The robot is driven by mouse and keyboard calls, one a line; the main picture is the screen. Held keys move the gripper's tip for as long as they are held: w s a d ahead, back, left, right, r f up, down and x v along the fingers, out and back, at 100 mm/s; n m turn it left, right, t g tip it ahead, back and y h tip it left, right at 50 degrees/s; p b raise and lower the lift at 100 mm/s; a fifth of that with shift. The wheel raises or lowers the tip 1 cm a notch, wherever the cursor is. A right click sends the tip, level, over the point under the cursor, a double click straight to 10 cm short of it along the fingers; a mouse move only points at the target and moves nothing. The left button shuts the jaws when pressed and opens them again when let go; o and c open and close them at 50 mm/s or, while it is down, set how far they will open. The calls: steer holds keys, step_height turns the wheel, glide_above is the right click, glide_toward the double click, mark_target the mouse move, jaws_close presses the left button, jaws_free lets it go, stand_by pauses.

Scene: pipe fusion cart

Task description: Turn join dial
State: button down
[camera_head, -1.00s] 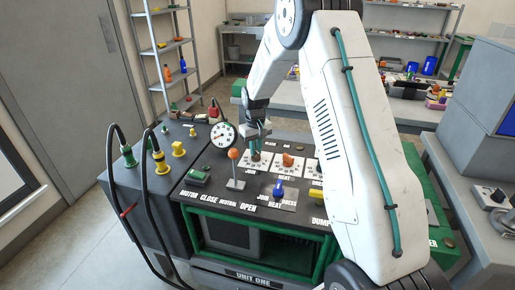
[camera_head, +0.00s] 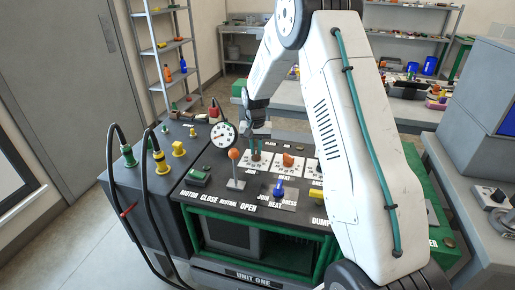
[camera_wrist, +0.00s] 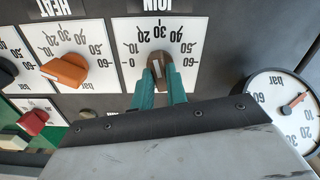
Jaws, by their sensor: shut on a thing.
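The join dial (camera_wrist: 159,61) is a brown knob on a white scale plate (camera_wrist: 190,32) marked 0 to 60 bar, with the JOIN label upside down at the top of the wrist view. My gripper (camera_wrist: 162,78) has its two teal fingers closed on either side of this knob. In the head view the gripper (camera_head: 258,146) reaches down to the join dial (camera_head: 256,157) on the cart's top panel. The fingers hide part of the knob and its lower scale.
The orange heat dial (camera_wrist: 64,70) is just left of the join dial in the wrist view, with a red knob (camera_wrist: 33,122) beyond. A round gauge (camera_wrist: 291,107) stands close at right.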

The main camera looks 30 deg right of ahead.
mark_target(257, 150)
steer(key=shift+d+r, duration=0.1)
steer(key=shift+d, duration=0.1)
steer(key=c, duration=1.4)
jaws_free()
steer(key=shift+d, duration=0.15)
steer(key=shift+a, duration=0.3)
steer(key=shift+r, duration=0.2)
step_height(257, 150, up, 7)
steer(key=shift+d+r, duration=0.1)
steer(key=shift+r, duration=0.1)
